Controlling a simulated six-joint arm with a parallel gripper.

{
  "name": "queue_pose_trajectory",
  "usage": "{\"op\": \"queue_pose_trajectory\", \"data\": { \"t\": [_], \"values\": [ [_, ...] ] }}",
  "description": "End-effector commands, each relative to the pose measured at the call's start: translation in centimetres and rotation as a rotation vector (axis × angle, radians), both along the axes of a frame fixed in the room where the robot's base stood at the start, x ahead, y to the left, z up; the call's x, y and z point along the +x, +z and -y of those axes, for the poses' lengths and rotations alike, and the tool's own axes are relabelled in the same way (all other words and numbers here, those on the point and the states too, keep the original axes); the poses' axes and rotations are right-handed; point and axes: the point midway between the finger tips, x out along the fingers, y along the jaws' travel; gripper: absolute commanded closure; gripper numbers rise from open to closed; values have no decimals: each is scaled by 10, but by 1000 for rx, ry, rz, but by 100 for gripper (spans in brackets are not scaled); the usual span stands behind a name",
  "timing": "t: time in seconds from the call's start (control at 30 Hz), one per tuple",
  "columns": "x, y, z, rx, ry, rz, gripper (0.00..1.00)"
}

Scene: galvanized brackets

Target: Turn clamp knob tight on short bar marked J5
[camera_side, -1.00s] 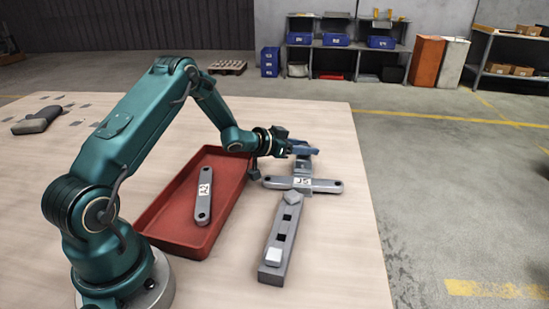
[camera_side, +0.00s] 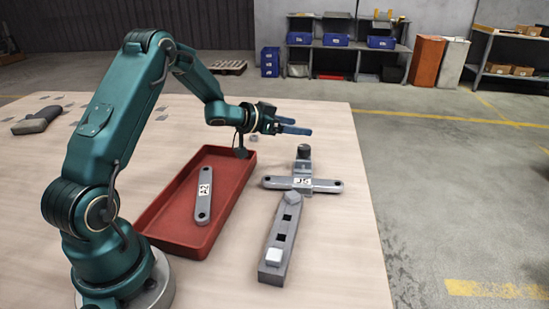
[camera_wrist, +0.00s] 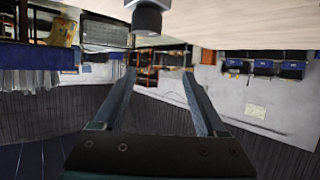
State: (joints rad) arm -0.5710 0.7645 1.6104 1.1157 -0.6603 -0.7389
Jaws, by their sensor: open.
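The short bar marked J5 (camera_side: 326,185) lies crosswise on the grey fixture (camera_side: 277,246), under the clamp (camera_side: 303,168). The dark clamp knob (camera_side: 304,150) stands on top of the clamp at the fixture's far end. A dark round knob-like part (camera_wrist: 147,18) shows at the top of the wrist view, apart from the fingers. My gripper (camera_side: 302,126) is open and empty, above and behind the clamp knob, with its blue fingers pointing right. In the wrist view, nothing is between the fingers (camera_wrist: 160,88).
A red tray (camera_side: 224,206) holds a bar marked A2 (camera_side: 204,194), left of the fixture. A dark grey object (camera_side: 37,119) lies at the table's far left. The table right of the fixture is clear.

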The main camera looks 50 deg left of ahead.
Motion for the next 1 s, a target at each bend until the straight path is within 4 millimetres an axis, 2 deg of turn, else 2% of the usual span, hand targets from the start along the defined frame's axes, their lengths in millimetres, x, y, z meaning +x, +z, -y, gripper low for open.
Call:
{"op": "queue_pose_trajectory", "data": {
  "t": [0.03, 0.2, 0.4, 0.63, 1.0],
  "values": [
    [-8, 8, -10, 3, 5, 4, 26],
    [-32, 28, -34, 4, 5, 2, 26],
    [-52, 45, -54, 2, 2, 3, 26],
    [-61, 52, -63, 0, -1, 0, 26],
    [-61, 55, -63, 0, -1, 1, 26]
  ]
}}
